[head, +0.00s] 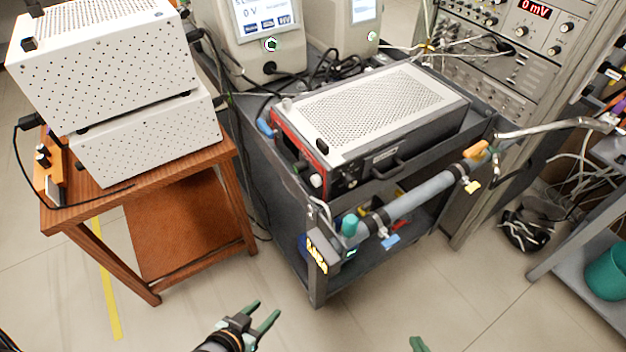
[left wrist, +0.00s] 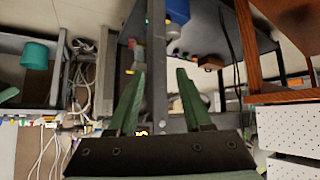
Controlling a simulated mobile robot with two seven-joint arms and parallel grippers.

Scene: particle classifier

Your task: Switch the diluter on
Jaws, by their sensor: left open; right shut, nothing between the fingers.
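No label in view lets me tell for certain which device is the diluter. A grey box with a perforated top and a red-edged front panel (head: 375,105) sits on the dark cart. White and black knobs (head: 317,181) show on its front. My left gripper (head: 264,311) is open and empty, low in front of the cart and apart from it. Its two green fingers are spread in the left wrist view (left wrist: 159,76), with the cart's frame beyond. My right gripper (head: 418,344) shows only a green fingertip at the bottom edge.
A grey tube (head: 420,198) with fittings runs along the cart's (head: 315,290) near side. A wooden table (head: 100,215) with two white perforated boxes (head: 110,65) stands at the left. An instrument rack (head: 480,60) stands behind. The floor in front is clear.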

